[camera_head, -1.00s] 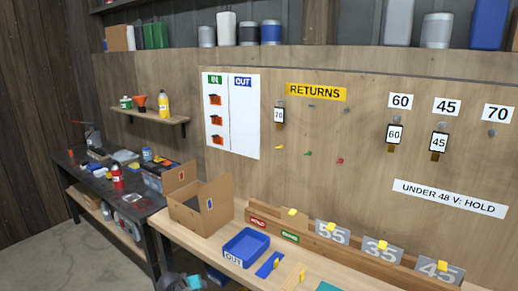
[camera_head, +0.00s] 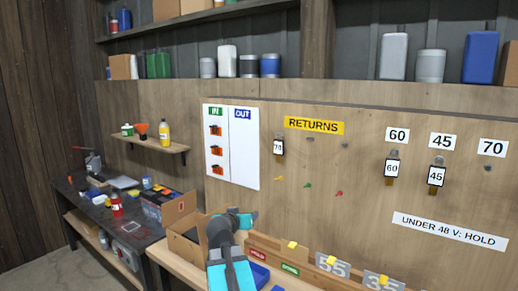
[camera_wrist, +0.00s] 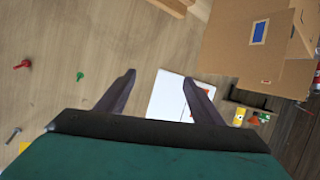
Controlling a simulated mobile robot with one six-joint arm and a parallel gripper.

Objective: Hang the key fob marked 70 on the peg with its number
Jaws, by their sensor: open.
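The key fob marked 70 (camera_head: 279,147) hangs on a peg below the yellow RETURNS sign (camera_head: 314,125) on the wooden wall board. The 70 label (camera_head: 492,147) is at the far right, with a bare peg (camera_head: 488,167) below it. Fobs marked 60 (camera_head: 391,169) and 45 (camera_head: 436,176) hang under their matching labels. My gripper (camera_head: 246,219) is low in front of the board, below and left of the 70 fob, and apart from it. In the wrist view my gripper (camera_wrist: 158,80) has its fingers spread with nothing between them. That view does not show the fob.
A cardboard box (camera_head: 184,246) stands on the bench beside my arm; it also shows in the wrist view (camera_wrist: 232,45). Red (camera_head: 339,193) and green (camera_head: 307,185) pins stick out of the board. A small shelf (camera_head: 150,143) with bottles is at left.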

